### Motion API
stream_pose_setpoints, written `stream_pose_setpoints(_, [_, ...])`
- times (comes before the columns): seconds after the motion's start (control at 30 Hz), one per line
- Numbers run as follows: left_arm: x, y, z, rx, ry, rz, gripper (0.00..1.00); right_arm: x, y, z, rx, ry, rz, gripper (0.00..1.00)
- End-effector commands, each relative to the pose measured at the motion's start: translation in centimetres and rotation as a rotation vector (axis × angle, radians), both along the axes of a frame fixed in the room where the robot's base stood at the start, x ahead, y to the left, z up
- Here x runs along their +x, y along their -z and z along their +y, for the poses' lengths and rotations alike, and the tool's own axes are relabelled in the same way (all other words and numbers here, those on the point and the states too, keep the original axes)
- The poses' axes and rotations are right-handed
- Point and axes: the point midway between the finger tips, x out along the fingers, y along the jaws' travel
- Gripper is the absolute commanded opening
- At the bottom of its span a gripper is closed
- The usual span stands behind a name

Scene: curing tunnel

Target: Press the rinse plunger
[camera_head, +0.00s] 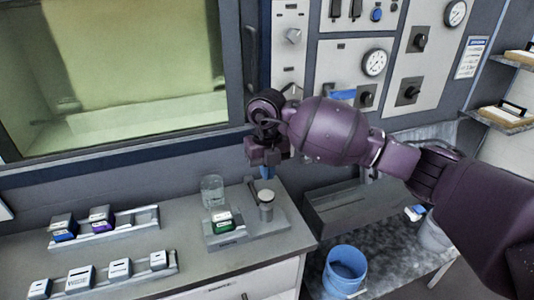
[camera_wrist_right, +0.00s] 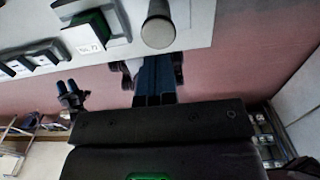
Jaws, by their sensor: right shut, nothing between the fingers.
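The rinse plunger, seemingly the post with a round pale cap (camera_head: 266,195), stands upright on a grey base plate (camera_head: 250,238) on the counter. My right gripper (camera_head: 267,172) points down just above and behind the cap, with a visible gap, its blue fingers shut and empty. In the right wrist view the cap (camera_wrist_right: 158,32) is just beyond the shut fingers (camera_wrist_right: 153,75), apart from them. A small dark shape with two blue tips (camera_wrist_right: 70,88) in that view looks like my left gripper; its opening is unclear.
A clear glass (camera_head: 212,191) and a green-labelled block (camera_head: 223,221) stand left of the plunger. Racks with several small blocks (camera_head: 105,224) are farther left. A tunnel window (camera_head: 110,80) and a control panel (camera_head: 350,60) are behind. A blue bucket (camera_head: 345,268) is lower right.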

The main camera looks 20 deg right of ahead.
Motion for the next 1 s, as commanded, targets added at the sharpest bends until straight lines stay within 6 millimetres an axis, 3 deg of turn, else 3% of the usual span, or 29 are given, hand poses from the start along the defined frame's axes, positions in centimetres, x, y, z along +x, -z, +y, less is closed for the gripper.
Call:
stream_pose_setpoints(0.1, [0.0,-0.3,0.0,0.000,0.000,-0.001,0.43,-0.1,2.0,0.1,0.001,0.000,0.003,0.00])
stream_pose_setpoints(0.33, [-0.1,-0.6,0.0,-0.001,-0.001,0.001,0.43,-0.1,4.6,0.1,0.001,-0.001,0.001,0.00])
stream_pose_setpoints(0.87, [-0.2,-0.6,0.0,0.000,-0.002,0.004,0.43,-0.1,5.5,0.0,0.000,-0.001,0.001,0.00])
stream_pose_setpoints(1.0, [-0.3,0.2,0.0,0.000,-0.002,0.005,0.43,0.0,6.5,0.0,-0.001,-0.001,0.001,0.00])
